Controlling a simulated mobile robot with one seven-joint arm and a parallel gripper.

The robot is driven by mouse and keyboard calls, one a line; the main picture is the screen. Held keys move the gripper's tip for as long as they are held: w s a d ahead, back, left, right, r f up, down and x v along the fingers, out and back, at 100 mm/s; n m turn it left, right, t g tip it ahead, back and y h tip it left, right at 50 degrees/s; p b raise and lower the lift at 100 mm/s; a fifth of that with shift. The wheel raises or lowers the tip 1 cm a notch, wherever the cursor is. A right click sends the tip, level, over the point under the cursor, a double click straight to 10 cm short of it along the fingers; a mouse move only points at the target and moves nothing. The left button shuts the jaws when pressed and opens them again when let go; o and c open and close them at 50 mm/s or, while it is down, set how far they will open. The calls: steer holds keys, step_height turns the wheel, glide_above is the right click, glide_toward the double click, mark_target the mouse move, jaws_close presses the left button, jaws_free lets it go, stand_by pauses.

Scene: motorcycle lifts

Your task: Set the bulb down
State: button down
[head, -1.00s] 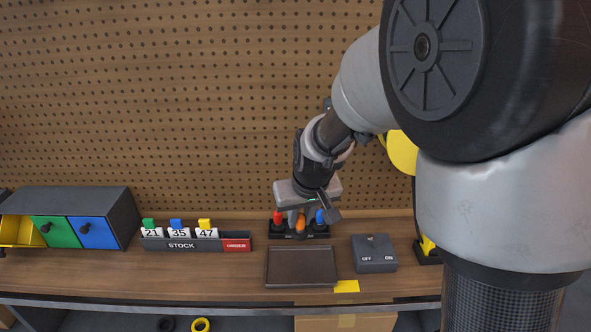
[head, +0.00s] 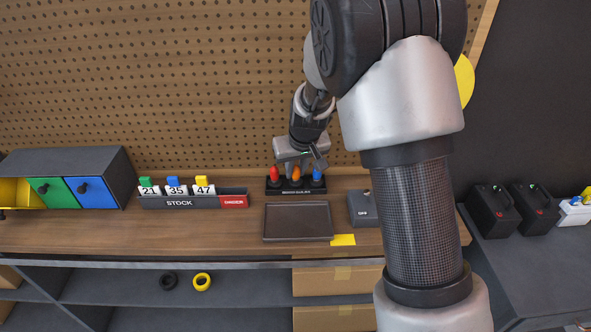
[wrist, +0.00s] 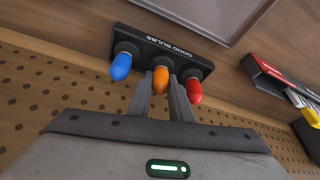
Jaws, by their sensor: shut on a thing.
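The orange bulb (head: 296,173) is between the fingertips of my gripper (head: 297,167), which is shut on it. In the wrist view the orange bulb (wrist: 160,80) shows between the two fingers (wrist: 163,92). It stands over the middle place of the black rack (wrist: 195,68) labelled "GOOD BULBS", between the blue bulb (wrist: 121,66) and the red bulb (wrist: 193,92). The rack (head: 297,190) also shows in the head view, at the back of the bench.
An empty dark tray (head: 297,238) lies in front of the rack. A grey switch box (head: 361,210) is to its right, partly behind my arm. The stock board (head: 190,201) and coloured drawers (head: 85,203) are to the left. A pegboard (head: 200,80) rises behind.

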steer(key=shift+w+f, duration=0.1)
steer(key=shift+f, duration=0.05)
steer(key=c, duration=1.6)
jaws_free()
steer(key=shift+r, duration=0.55)
steer(key=s+d+r+m+p, duration=0.1)
steer(key=s+d+r, duration=0.3)
steer(key=s+r, duration=0.55)
steer(key=s+d+r, duration=0.3)
steer(key=s+r, duration=0.5)
steer(key=r, duration=0.3)
steer(key=s+d, duration=0.1)
steer(key=s, duration=0.3)
steer(key=s+d+m+t, duration=0.1)
steer(key=s+d, duration=0.1)
steer(key=s, duration=0.3)
steer(key=s+d+m+h, duration=0.1)
steer(key=s+d, duration=0.1)
steer(key=s, duration=0.3)
steer(key=shift+s+r, duration=0.2)
steer(key=shift+r, duration=0.15)
